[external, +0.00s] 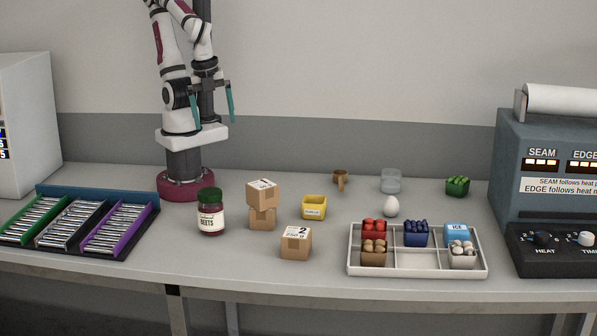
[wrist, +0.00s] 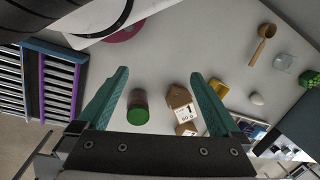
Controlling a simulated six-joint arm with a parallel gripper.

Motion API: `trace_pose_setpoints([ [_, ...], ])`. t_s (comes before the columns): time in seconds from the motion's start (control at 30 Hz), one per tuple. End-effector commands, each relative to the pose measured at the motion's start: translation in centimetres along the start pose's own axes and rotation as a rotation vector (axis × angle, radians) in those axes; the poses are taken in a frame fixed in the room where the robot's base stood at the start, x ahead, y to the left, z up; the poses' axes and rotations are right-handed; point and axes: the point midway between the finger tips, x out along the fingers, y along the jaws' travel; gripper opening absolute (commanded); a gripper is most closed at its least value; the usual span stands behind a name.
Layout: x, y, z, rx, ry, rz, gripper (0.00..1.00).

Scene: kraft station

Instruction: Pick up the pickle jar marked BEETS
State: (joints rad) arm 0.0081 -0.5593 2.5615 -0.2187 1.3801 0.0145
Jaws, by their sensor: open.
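The pickle jar marked BEETS (external: 210,213) stands upright on the table, with dark red contents, a pale label and a green lid. In the wrist view the jar (wrist: 138,107) shows from above, lid toward the camera, between the two teal fingers in the picture but well beyond them. My gripper (external: 214,122) is open and empty, fingers pointing down, high above the table near my base and behind the jar. In the wrist view the gripper (wrist: 160,82) has its fingers spread wide.
Stacked cardboard boxes (external: 262,193) stand close right of the jar, with another box (external: 296,242) in front. A yellow bin (external: 314,207) is farther right. A white tray (external: 418,271) holds small bins. A rack of colored trays (external: 84,226) lies left. Bare table surrounds the jar's front and left.

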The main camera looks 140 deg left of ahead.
Motion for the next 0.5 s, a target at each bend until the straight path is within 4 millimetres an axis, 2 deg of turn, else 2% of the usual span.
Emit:
trace_pose_setpoints([
  [0.13, 0.2, 0.2, -0.8, 0.086, -0.052, -0.008, 1.0],
  [0.27, 1.1, 1.4, -4.3, 0.425, -0.251, -0.097, 1.0],
  [0.37, 2.7, 4.3, -8.3, 0.763, -0.423, -0.272, 1.0],
  [0.4, 3.5, 6.0, -9.8, 0.899, -0.482, -0.366, 1.0],
  [0.5, 5.9, 10.9, -12.6, 1.201, -0.588, -0.624, 1.0],
])
